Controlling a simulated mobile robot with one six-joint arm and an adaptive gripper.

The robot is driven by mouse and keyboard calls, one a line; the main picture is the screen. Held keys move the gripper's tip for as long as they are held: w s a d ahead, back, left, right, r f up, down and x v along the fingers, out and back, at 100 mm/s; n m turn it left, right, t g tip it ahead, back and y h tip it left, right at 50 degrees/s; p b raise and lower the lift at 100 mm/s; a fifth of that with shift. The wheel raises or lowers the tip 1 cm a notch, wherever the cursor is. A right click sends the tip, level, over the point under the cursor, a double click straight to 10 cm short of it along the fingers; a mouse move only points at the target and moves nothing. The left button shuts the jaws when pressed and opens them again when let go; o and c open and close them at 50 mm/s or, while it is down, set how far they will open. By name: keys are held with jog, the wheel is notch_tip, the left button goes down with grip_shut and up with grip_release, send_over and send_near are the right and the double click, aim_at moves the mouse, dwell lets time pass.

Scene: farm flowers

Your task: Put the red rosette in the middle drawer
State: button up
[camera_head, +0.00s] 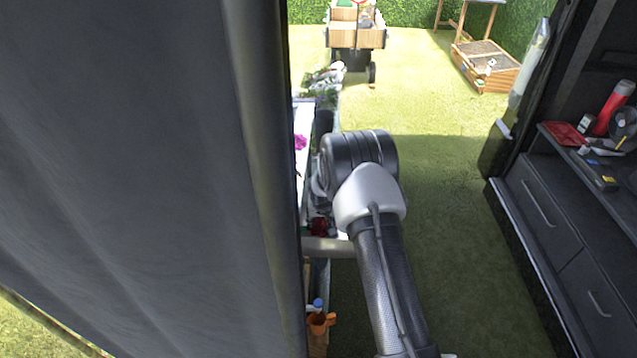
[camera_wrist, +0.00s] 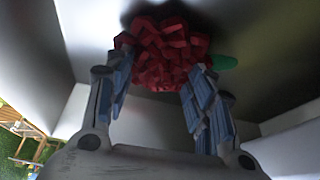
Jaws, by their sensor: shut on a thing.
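The red rosette (camera_wrist: 165,50), with many crumpled petals, sits between the fingertips of my gripper (camera_wrist: 160,65) in the wrist view. Both fingers touch its sides, and a green piece shows at its right. Pale walls surround it in that view, like the inside of a box or drawer; I cannot tell which. In the head view a small dark red patch, likely the rosette (camera_head: 320,227), shows left of my arm, beside a narrow white surface. My gripper is hidden there behind my arm. I cannot make out the middle drawer for certain.
A large dark panel (camera_head: 130,170) blocks the left side. A purple flower (camera_head: 300,142) lies on the white surface. An orange cup (camera_head: 320,322) stands lower down. A black cabinet with drawers (camera_head: 545,210) stands at right. Grass between is clear.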

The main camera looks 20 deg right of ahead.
jog(key=shift+f, duration=0.2)
jog(key=shift+f, duration=0.15)
jog(key=o, duration=1)
jog(key=shift+c, duration=0.2)
jog(key=p+v, duration=0.3)
jog(key=v, duration=1)
jog(key=shift+p, duration=0.4)
jog(key=shift+s, duration=0.1)
